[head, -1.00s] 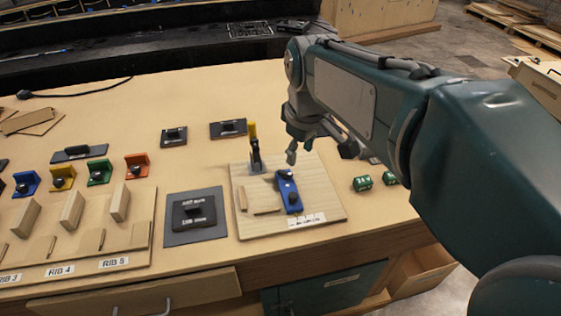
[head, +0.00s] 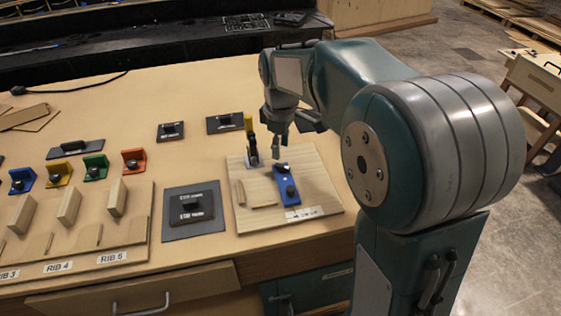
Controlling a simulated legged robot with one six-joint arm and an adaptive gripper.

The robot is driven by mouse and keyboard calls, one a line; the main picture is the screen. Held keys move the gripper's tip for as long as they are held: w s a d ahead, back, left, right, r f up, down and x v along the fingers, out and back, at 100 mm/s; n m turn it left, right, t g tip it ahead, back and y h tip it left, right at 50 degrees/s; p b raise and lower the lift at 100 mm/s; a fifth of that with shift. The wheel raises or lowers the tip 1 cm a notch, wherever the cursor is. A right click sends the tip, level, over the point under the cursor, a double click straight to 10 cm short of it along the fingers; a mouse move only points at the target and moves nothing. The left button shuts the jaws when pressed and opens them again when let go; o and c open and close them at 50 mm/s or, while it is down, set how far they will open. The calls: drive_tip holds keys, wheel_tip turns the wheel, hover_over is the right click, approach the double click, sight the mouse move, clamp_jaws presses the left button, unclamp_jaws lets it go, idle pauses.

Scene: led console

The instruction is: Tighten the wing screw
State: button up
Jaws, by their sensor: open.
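A blue clamp block (head: 284,182) lies on a light wooden board (head: 320,193) at the right part of the table. A dark knob, seemingly the wing screw (head: 290,191), sits on the front part of the block; its wings are too small to make out. My gripper (head: 278,153) hangs pointing down just above and behind the block's rear end, open and with nothing seen between its fingers. I cannot tell whether a fingertip touches the block.
A yellow-handled upright clamp (head: 250,140) stands on the board, close left of my gripper. A dark plate with a black block (head: 193,207) lies left of the board. Coloured brackets (head: 95,166) and wooden ribs (head: 68,206) stand further left.

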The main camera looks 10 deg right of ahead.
sight(281, 165)
wheel_tip(281, 165, down, 6)
drive_tip(key=shift+r, duration=0.2)
clamp_jaws()
